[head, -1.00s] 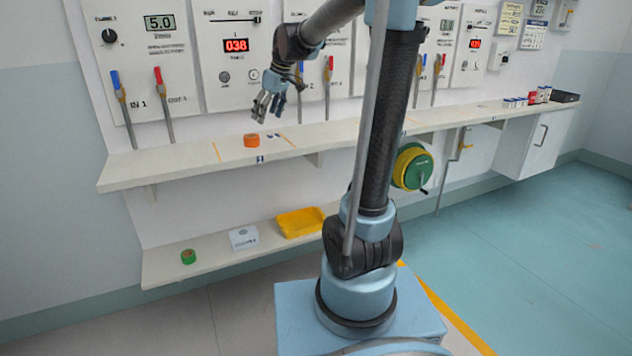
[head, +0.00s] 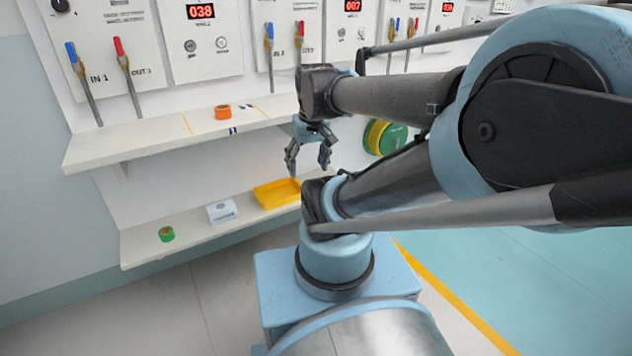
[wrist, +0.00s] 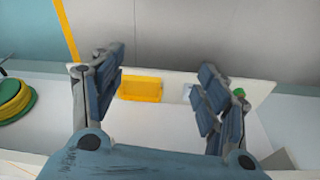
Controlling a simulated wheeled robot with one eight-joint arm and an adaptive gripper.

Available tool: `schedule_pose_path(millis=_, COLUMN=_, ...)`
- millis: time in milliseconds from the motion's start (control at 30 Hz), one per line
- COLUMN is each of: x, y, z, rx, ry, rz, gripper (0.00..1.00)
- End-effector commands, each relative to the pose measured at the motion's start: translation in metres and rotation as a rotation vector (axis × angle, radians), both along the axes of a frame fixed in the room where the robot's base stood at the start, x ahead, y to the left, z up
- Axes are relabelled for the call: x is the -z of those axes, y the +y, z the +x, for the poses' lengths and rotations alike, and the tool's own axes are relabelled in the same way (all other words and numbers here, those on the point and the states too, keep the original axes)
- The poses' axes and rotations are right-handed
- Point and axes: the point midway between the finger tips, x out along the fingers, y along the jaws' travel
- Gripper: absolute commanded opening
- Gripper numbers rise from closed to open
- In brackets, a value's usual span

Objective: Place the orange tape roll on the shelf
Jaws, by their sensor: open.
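The orange tape roll (head: 222,112) lies on the upper shelf (head: 150,136), between two thin orange lines on its top. My gripper (head: 308,172) is open and empty, pointing down in front of the shelves, to the right of the roll and lower than it. In the wrist view, my open gripper (wrist: 160,105) spans the view of the lower shelf (wrist: 130,74), with nothing between its fingers. The orange roll cannot be made out in the wrist view.
The lower shelf (head: 140,249) holds a green tape roll (head: 166,234), a white box (head: 221,211) and a yellow tray (head: 276,193). A green and yellow reel (head: 388,138) hangs on the wall to the right. Levers (head: 122,62) rise behind the upper shelf.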

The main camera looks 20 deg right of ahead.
Motion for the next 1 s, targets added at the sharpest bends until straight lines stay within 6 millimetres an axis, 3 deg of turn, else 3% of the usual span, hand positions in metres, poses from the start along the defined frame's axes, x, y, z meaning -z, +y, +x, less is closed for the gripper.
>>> schedule_pose_path(millis=100, x=0.023, y=-0.008, z=-0.023, rx=0.062, ry=0.009, rz=-0.008, gripper=0.68)
schedule_pose_path(millis=300, x=0.040, y=-0.017, z=-0.038, rx=0.114, ry=0.016, rz=-0.016, gripper=0.68)
schedule_pose_path(millis=833, x=0.040, y=-0.017, z=-0.039, rx=0.115, ry=0.016, rz=-0.016, gripper=0.68)
schedule_pose_path(millis=1000, x=0.045, y=-0.017, z=-0.030, rx=0.116, ry=0.028, rz=-0.017, gripper=0.68)
